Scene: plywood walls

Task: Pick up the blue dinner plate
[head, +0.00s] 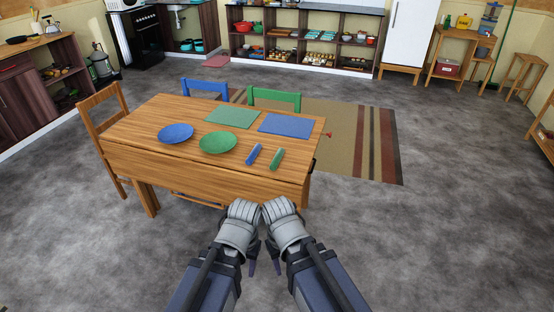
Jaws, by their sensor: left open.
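The blue dinner plate (175,133) lies flat on the wooden table (140,125), left of the green plate (217,143). Nothing touches it. My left gripper (252,267) is open and empty, low in front of the table's near side and well to the right of the blue plate. My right gripper (276,266) is close beside it; its jaws are too small and dark to tell open or shut. Both arms hang in front of the table, clear of the plates.
A blue rolled item (254,154) and a green one (276,159) lie near the table's front right. A green mat (232,116) and blue mat (286,125) lie farther back. Chairs stand at the left (88,104) and behind. Grey floor is open left and right.

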